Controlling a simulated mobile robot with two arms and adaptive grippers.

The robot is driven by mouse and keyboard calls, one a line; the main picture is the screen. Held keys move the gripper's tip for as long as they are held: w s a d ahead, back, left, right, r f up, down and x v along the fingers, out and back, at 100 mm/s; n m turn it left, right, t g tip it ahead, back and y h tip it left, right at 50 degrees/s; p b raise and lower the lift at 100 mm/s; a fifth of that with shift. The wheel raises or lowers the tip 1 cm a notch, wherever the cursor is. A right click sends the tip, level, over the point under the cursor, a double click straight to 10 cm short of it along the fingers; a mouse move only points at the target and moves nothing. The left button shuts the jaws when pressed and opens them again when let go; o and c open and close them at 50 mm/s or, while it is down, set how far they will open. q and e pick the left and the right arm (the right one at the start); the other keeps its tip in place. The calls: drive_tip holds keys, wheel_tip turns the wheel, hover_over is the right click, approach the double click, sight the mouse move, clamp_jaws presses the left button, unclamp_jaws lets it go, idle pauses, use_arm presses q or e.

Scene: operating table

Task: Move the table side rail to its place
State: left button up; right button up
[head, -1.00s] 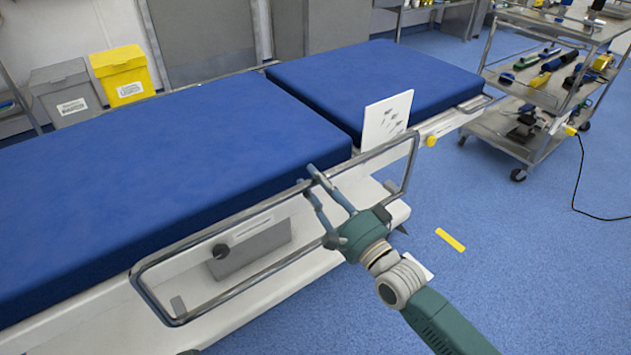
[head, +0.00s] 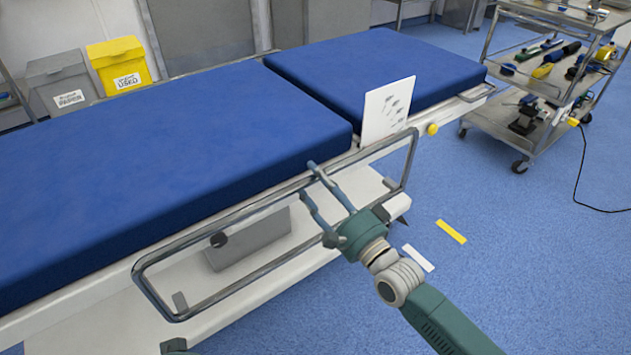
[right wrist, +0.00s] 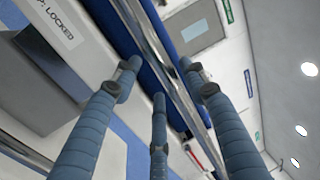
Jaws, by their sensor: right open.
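The table side rail (head: 232,305) is a long rounded metal loop along the near side of the operating table (head: 75,305). My right gripper (head: 308,178) is at its upper bar, right of the middle. Its fingers are apart, with the bar passing between them; I cannot tell how firmly they touch it. In the right wrist view the open fingers (right wrist: 165,80) reach toward a shiny metal bar (right wrist: 163,62). Whether the rail's lower edge touches the table side is unclear.
A white card (head: 386,110) stands at the table edge by the rail's right end. A grey box (head: 248,240) sits behind the rail. A tool trolley (head: 520,125) stands at the upper right. Blue floor is free at the right, with yellow tape (head: 451,231).

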drive_tip(key=v, duration=1.2)
